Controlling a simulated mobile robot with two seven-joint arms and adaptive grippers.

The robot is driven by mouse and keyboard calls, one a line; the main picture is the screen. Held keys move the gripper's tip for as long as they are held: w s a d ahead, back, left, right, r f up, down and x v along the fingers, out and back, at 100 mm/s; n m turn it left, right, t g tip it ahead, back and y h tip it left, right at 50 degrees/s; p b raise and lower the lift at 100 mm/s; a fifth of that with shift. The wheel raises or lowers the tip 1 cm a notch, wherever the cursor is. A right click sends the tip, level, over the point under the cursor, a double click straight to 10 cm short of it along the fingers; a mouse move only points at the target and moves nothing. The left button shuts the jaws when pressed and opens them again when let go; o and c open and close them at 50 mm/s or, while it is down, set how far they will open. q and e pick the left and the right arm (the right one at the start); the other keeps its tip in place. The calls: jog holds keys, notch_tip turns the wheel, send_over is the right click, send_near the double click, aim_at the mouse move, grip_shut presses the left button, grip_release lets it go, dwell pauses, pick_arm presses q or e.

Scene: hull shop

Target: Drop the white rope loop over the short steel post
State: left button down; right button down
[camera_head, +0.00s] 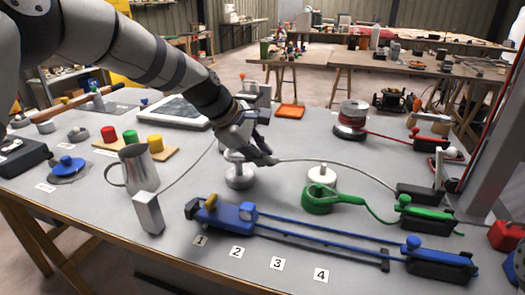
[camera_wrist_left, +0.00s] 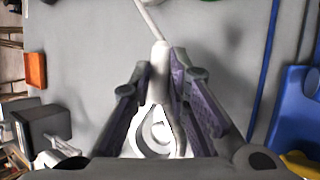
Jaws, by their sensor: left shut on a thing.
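My left gripper (camera_head: 262,152) is shut on the thick splice of the white rope loop. In the left wrist view the splice (camera_wrist_left: 160,62) lies between the fingers, and the loop's eye (camera_wrist_left: 143,128) hangs back beneath the gripper. The short steel post (camera_head: 240,181) stands on the table directly below the gripper in the head view, its upper part partly covered. Bright metal shows behind the eye in the wrist view; I cannot tell whether the loop is around the post or above it. The rope (camera_head: 335,161) runs right to a black-based cleat (camera_head: 420,192). My right gripper is out of view.
A white post (camera_head: 322,180) with a green loop (camera_head: 318,203) stands to the right. A blue clamp-like block (camera_head: 225,217) with blue rope lies in front, near numbered labels. A metal mug (camera_head: 138,168) and a steel block (camera_head: 149,213) stand to the left. An orange tray (camera_head: 290,111) lies behind.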

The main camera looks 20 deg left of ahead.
pick_arm(q)
jog(key=shift+f, duration=2.3)
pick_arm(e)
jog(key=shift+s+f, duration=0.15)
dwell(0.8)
pick_arm(q)
jog(key=c, duration=1)
grip_release()
jog(key=shift+c, duration=0.2)
jog(key=shift+r+p, duration=0.3)
jog(key=shift+r, duration=1.3)
jog(key=shift+r+p, duration=0.45)
jog(key=shift+r, duration=1.95)
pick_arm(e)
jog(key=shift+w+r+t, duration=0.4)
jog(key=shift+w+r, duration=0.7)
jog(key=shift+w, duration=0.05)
